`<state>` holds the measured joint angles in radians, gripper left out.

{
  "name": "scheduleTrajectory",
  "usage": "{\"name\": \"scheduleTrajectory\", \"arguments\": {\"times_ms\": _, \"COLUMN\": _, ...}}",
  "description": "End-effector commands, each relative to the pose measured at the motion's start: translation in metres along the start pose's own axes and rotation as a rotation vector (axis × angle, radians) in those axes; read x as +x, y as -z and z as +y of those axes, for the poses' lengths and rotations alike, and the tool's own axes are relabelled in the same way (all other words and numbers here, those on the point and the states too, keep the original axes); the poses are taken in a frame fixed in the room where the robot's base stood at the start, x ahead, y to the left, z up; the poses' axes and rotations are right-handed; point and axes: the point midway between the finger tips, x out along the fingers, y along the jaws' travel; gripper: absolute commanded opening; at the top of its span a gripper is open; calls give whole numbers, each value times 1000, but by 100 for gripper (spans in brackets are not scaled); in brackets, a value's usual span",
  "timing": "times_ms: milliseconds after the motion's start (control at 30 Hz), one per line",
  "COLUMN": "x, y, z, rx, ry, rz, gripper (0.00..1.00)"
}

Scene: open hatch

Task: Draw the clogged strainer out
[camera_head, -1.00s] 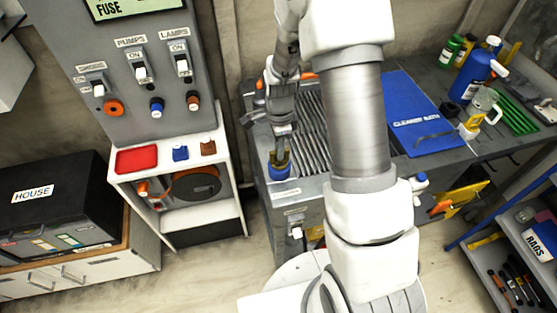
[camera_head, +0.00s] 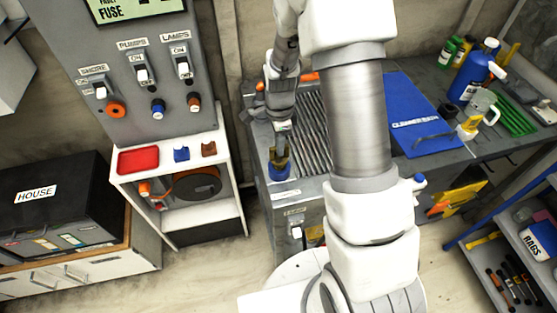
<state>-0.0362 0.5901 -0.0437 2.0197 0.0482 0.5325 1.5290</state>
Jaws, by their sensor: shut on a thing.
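The strainer shows as a small dark, brass-coloured piece (camera_head: 279,157) standing up out of a blue round collar (camera_head: 280,174) at the left front of the grey bench. My gripper (camera_head: 282,130) points down over the collar and is shut on the top of the strainer. The strainer's lower part is hidden inside the collar, so I cannot tell how deep it sits. Its clogged inside does not show.
A ribbed drain rack (camera_head: 309,130) lies just right of the collar, partly behind my arm. A blue mat marked "CLEANER BATH" (camera_head: 408,100) lies further right, with bottles beyond it. The switch panel (camera_head: 140,75) stands close on the left.

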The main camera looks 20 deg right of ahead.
Motion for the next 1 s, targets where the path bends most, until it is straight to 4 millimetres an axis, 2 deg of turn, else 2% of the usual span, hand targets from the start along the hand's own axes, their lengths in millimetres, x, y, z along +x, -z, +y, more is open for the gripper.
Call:
{"name": "scheduleTrajectory", "arguments": {"times_ms": 533, "x": -30, "y": 0, "z": 0, "rx": 0, "ry": 1, "rz": 0, "gripper": 0}}
{"name": "scheduleTrajectory", "arguments": {"times_ms": 1000, "x": -31, "y": 0, "z": 0, "rx": 0, "ry": 0, "rz": 0, "gripper": 0}}
